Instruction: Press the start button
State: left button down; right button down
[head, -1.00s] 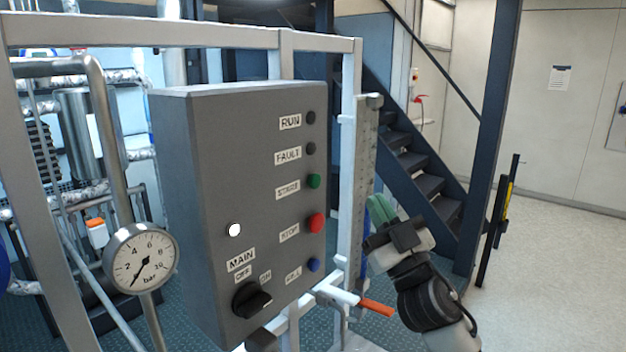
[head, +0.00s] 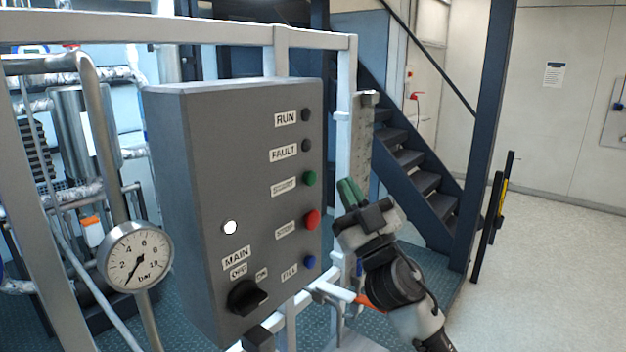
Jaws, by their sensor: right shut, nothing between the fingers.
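The grey control box (head: 245,150) stands on a light metal frame, its button face turned toward the right. The green start button (head: 309,178) sits beside the START label (head: 284,187). Below it is the red stop button (head: 311,220), and lower the blue fill button (head: 309,262). My right gripper (head: 350,192) is shut and empty, its green fingertips pointing up and left. In the picture it is right of the green button and slightly lower, apart from the panel. My left gripper is not in view.
A black main switch (head: 247,296) and a white lamp (head: 230,227) are on the box. A pressure gauge (head: 135,257) stands left of it. An orange-handled valve (head: 368,299) is below my right arm. A frame post (head: 344,120) rises behind the gripper. Stairs (head: 425,180) are behind.

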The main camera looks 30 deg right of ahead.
aim_at(310, 178)
jog(key=shift+w+a, duration=0.4)
jog(key=shift+w, duration=0.5)
jog(key=shift+w+a, duration=0.35)
jog(key=shift+w, duration=0.5)
dwell(0.8)
jog(key=shift+w+a, duration=0.2)
jog(key=shift+w, duration=0.2)
jog(key=shift+w+a+b, duration=0.15)
jog(key=shift+w+b, duration=0.2)
jog(key=shift+b, duration=0.05)
dwell(0.6)
jog(key=shift+s, duration=0.1)
jog(key=shift+s+d, duration=0.35)
jog(key=shift+s, duration=0.35)
